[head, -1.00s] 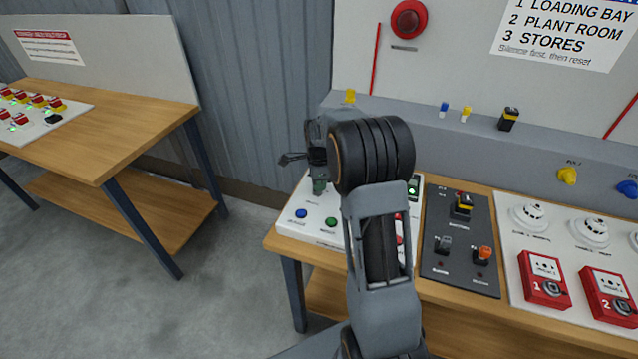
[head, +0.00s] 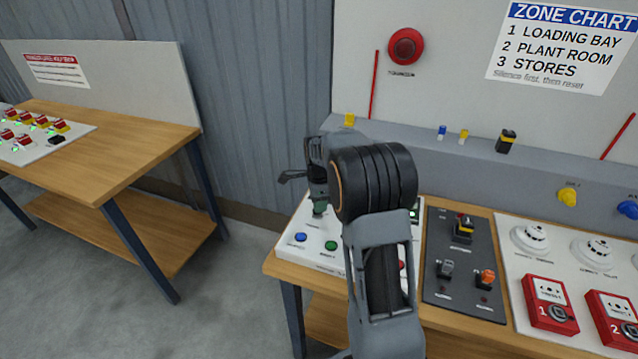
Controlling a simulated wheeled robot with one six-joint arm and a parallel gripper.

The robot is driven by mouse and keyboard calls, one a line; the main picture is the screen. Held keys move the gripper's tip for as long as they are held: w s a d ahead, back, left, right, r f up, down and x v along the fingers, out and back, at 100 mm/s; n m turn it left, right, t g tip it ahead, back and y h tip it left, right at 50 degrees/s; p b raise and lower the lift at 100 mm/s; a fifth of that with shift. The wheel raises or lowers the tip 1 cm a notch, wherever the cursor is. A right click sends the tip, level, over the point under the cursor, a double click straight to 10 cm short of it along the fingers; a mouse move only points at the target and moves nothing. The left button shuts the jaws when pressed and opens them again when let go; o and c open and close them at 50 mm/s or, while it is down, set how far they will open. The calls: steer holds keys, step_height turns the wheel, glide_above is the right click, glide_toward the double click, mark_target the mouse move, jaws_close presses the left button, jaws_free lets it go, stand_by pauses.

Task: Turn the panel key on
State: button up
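The white panel (head: 290,252) lies at the left end of the right-hand bench, with a blue button (head: 300,237) and a green button (head: 331,245) near its front. My gripper (head: 319,207) points down over the left part of this panel, behind the two buttons. A small dark green part shows at its tip. I cannot tell whether it belongs to the gripper or the panel. The panel key cannot be made out; my gripper and arm cover much of the panel. The fingers are too small and dark to tell open from shut.
A dark switch panel (head: 433,285) and a white board (head: 508,258) with detectors and red call points lie to the right. A grey ledge (head: 400,140) runs behind. Another wooden bench (head: 130,150) stands at left, across open floor.

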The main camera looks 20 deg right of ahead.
step_height(320, 180, up, 12)
stand_by(0.4)
stand_by(0.6)
